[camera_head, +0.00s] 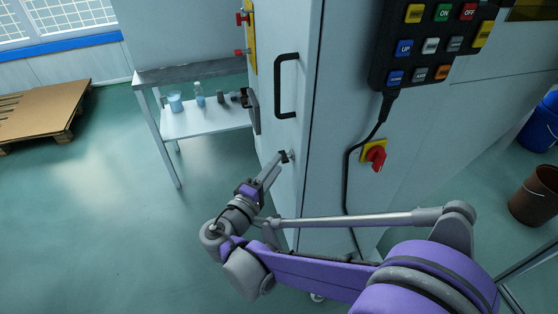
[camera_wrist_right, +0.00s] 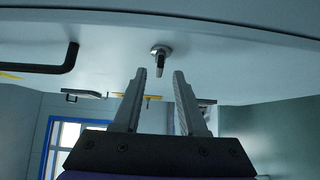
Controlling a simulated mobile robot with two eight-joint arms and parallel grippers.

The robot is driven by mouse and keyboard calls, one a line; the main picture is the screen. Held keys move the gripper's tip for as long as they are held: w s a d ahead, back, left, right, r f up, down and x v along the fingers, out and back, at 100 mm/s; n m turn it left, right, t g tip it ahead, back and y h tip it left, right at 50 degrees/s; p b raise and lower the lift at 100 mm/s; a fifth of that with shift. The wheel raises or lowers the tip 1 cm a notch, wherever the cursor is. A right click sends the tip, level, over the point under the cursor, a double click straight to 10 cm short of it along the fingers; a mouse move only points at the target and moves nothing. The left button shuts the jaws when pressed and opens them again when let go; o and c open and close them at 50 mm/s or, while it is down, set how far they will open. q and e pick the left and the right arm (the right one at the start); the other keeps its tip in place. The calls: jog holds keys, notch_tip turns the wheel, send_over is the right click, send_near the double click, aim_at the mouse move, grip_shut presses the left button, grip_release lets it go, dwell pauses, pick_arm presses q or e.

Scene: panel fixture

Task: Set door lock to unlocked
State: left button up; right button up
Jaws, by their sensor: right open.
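The door lock (camera_head: 291,155) is a small round metal fitting on the pale cabinet door, below the black door handle (camera_head: 286,85). In the right wrist view the lock (camera_wrist_right: 160,51) shows a silver collar with a short dark lever or key sticking out. My right gripper (camera_head: 282,158) is close to the lock in the head view. In the right wrist view its fingers (camera_wrist_right: 159,75) are apart and empty, with the lock's dark end just beyond and between the tips. I cannot tell whether they touch it. My left gripper is not in view.
A black button pendant (camera_head: 430,45) hangs on the cabinet's side, above a red rotary switch (camera_head: 376,155) on a yellow plate. A small table (camera_head: 205,124) with a cup and bottle stands behind the cabinet. Open floor lies to the left, before a pallet (camera_head: 40,112).

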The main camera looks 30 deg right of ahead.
aim_at(286, 156)
jog(key=shift+x, duration=1.6)
jog(key=shift+c, duration=0.2)
grip_shut()
